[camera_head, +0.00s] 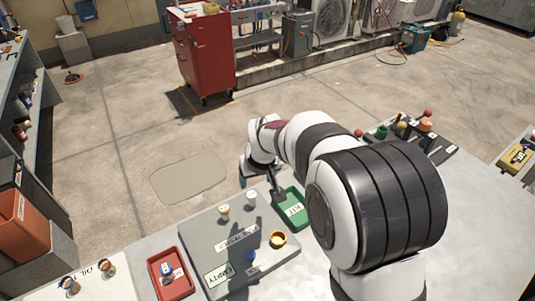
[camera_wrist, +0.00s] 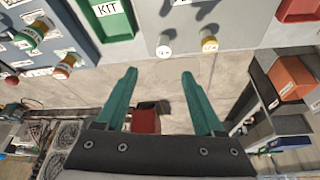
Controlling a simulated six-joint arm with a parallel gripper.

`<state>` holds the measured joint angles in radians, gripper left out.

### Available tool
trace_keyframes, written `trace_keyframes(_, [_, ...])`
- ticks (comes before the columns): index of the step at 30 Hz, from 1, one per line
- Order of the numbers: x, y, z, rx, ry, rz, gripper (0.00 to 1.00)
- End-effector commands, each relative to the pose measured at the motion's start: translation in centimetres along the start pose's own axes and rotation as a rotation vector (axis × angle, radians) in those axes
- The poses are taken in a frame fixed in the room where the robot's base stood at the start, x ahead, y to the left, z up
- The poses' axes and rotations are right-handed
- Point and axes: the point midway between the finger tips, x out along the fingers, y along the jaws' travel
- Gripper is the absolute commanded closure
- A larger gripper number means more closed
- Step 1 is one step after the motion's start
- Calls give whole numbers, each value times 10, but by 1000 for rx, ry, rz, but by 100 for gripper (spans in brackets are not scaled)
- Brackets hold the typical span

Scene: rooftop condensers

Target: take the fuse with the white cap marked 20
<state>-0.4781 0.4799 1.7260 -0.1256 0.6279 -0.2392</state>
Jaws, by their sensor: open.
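A fuse with a white cap (camera_head: 252,196) stands at the back edge of the grey board (camera_head: 192,232). It also shows in the wrist view (camera_wrist: 164,50), above and between my fingertips; its mark is too small to read. A fuse with a yellow cap (camera_head: 224,211) stands to its left; in the wrist view it is to the right (camera_wrist: 209,44). My gripper (camera_wrist: 158,72) is open and empty, its teal fingers apart with nothing between them. In the head view my gripper (camera_head: 261,184) is just behind the board, partly hidden by my arm.
A green tray labelled KIT (camera_head: 298,222) lies right of the board, and a red tray (camera_head: 186,288) with a small item lies left. A blue piece (camera_head: 249,256) and a yellow ring-shaped piece (camera_head: 278,239) are on the board. A black rack (camera_head: 437,150) holds colored knobs.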

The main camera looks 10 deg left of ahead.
Motion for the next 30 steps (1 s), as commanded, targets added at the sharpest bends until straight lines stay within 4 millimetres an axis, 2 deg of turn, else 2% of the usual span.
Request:
trace_keyframes(1, [16, 0, 2, 0, -7, 0, 30])
trace_keyframes(3, [34, 0, 2, 1, -5, 0, 30])
trace_keyframes(6, [54, 0, 2, 3, -4, 0, 30])
trace_keyframes(11, [75, -2, 3, 3, -5, 0, 30])
trace_keyframes(15, [104, -7, 4, 4, -4, 0, 30])
trace_keyframes(18, [115, -7, 4, 6, -3, 0, 30])
trace_keyframes(24, [117, -7, 3, 6, -2, 1, 30])
trace_keyframes(25, [117, -7, 3, 6, -2, 1, 32])
trace_keyframes(30, [117, -7, 3, 5, -2, 1, 62])
